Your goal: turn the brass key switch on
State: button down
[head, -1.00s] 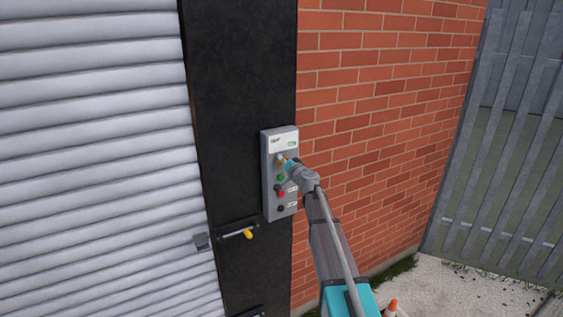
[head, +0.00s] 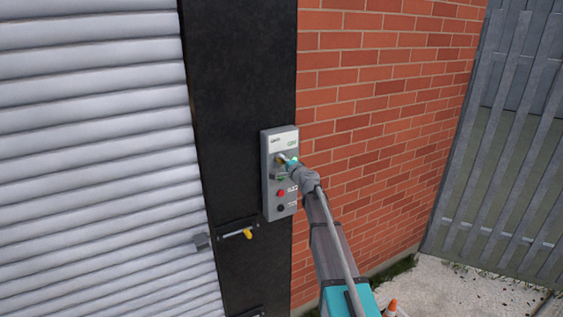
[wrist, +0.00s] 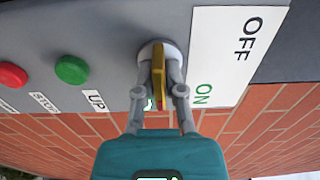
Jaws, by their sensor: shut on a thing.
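The brass key switch (wrist: 158,62) sits in a round pale collar on the grey control box (wrist: 110,25). Its flat key stands out from the box between my fingertips. My gripper (wrist: 159,75) is shut on the key in the wrist view. The white label beside the switch reads OFF at one end and ON, in green, at the other. In the head view my gripper (head: 287,161) is at the upper part of the control box (head: 268,195) and hides most of the key.
A yellow-ended bolt (head: 247,233) is below left. A brick wall (head: 370,110) is at the right. An orange cone (head: 391,307) stands on the ground.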

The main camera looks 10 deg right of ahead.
dwell(0.4)
jog(key=c, duration=0.7)
grip_release()
jog(key=shift+c, duration=0.2)
jog(key=shift+s+d, duration=0.1)
jog(key=shift+s, duration=0.05)
jog(key=v, duration=1.1)
jog(key=shift+s+d, duration=0.15)
jog(key=shift+s, duration=0.2)
